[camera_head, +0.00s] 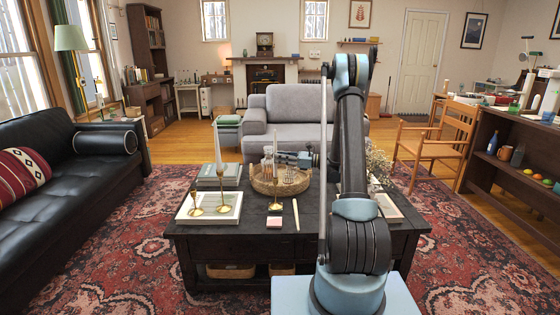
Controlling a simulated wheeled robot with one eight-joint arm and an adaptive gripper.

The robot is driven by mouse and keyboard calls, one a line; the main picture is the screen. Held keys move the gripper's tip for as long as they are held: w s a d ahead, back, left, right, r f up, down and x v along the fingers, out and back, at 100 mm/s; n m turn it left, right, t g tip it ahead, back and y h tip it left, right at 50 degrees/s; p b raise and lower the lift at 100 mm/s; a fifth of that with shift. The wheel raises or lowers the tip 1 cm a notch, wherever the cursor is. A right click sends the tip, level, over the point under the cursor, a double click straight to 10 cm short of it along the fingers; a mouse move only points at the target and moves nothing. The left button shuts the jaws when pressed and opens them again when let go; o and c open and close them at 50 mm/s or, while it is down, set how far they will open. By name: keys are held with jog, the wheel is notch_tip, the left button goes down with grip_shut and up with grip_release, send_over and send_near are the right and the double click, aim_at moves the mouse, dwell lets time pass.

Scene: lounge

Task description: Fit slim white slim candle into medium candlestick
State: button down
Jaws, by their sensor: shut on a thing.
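My gripper (277,158) reaches in from the right above the coffee table and is shut on a slim white candle (275,142), which stands about upright. A brass candlestick (275,194) stands on the table just below the held candle. I cannot tell whether the candle's lower end touches it. A cream stick, perhaps another candle (296,215), lies near the table's front edge.
A round woven tray (297,186) with glassware (267,169) sits behind the candlestick on the dark coffee table (240,249). Stacked books (207,183) are at the left. A small pink block (274,222) lies in front. My arm hides much of the table's right side.

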jog(key=shift+f, duration=1.4)
dwell(0.5)
jog(key=c, duration=1.5)
grip_release()
jog(key=shift+o, duration=0.2)
jog(key=shift+d, duration=0.15)
jog(key=shift+v, duration=2.9)
